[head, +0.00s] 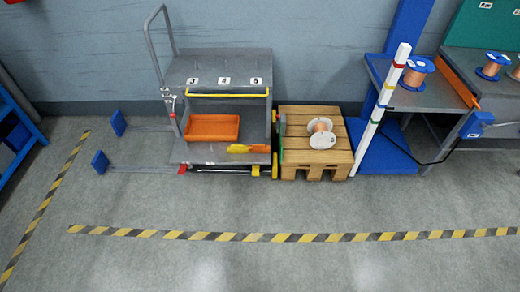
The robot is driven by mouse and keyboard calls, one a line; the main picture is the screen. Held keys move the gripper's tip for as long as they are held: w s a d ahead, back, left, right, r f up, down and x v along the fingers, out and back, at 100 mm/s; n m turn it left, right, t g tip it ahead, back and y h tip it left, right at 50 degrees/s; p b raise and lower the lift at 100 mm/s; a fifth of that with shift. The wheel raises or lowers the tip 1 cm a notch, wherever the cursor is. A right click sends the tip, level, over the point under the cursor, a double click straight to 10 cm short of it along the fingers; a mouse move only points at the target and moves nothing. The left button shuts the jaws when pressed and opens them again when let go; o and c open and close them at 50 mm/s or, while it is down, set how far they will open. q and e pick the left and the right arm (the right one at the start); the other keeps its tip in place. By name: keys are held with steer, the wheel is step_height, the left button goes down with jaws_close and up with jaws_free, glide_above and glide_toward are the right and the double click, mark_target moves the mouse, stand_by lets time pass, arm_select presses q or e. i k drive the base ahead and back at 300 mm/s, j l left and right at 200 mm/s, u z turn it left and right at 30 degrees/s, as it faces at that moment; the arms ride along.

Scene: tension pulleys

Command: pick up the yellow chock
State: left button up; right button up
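A grey cart (230,70) stands against the wall at the middle left. A yellow piece (238,148) lies on the cart's lower deck, right of the orange tray, with an orange piece (259,149) touching its right end. A small yellow block (256,171) shows low at the cart's front right corner, and a small red block (182,170) at its front left corner. I cannot tell for certain which yellow thing is the chock. Neither of my grippers shows in the head view.
An orange tray (212,127) sits on the lower deck. A wooden pallet stack (300,157) with a white spool (321,132) stands right of the cart. Blue-ended prongs (100,161) stick out left. The floor (230,204) in front is clear, marked with striped tape (300,237).

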mark_target(236, 148)
steer(key=i+l+u, duration=0.45)
steer(key=i+l, duration=0.6)
steer(key=l, duration=0.15)
